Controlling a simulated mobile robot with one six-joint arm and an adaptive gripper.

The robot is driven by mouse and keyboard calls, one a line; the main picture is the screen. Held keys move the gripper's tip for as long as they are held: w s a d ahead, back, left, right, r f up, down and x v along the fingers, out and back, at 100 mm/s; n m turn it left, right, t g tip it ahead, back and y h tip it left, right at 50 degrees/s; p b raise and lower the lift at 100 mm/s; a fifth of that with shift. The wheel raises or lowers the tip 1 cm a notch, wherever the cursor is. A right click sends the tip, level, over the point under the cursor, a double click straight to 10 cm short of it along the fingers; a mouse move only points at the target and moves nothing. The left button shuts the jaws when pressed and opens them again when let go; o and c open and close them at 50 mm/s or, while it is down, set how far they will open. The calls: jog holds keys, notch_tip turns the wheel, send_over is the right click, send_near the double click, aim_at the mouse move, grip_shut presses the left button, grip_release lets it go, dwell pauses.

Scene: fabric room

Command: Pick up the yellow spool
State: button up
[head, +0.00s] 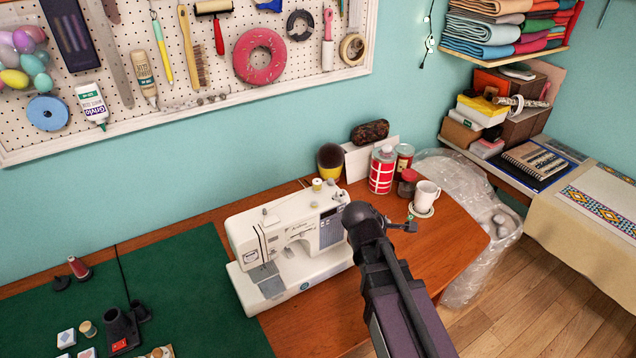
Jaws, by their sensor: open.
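A small yellow spool (317,184) stands upright on top of the white sewing machine (272,228), near its back edge. A tan-yellow spool (87,328) stands on the green mat at the lower left. My arm rises from the bottom right, and its dark end lies in front of the machine's right side. My gripper (410,226) shows only as a small dark part to the right of the arm's end, by the white mug. It is open and apart from both spools. Its fingers are hard to make out.
The wooden table (448,250) also holds a white mug (426,195), a red-and-white can (382,170) and a yellow-black round object (330,160). The green mat (190,290) is clear in its middle. Clear plastic wrap hangs at the table's right end.

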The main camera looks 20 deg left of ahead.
jog(key=a+r+n+t+p, duration=0.1)
jog(key=a+r+n+t, duration=0.1)
jog(key=a+n, duration=0.3)
jog(key=a+r+n+t, duration=0.1)
jog(key=a+r+n, duration=0.15)
jog(key=a, duration=0.35)
jog(key=n+t+y+p, duration=0.2)
jog(key=n+t+y, duration=0.15)
jog(key=n, duration=0.55)
send_near(315, 184)
jog(key=v, duration=0.3)
jog(key=shift+m, duration=0.25)
jog(key=shift+f, duration=0.1)
jog(key=shift+b+x, duration=1.85)
jog(key=shift+x, duration=2.45)
jog(key=shift+b+x, duration=1.05)
jog(key=shift+x, duration=1.55)
jog(key=c, duration=0.9)
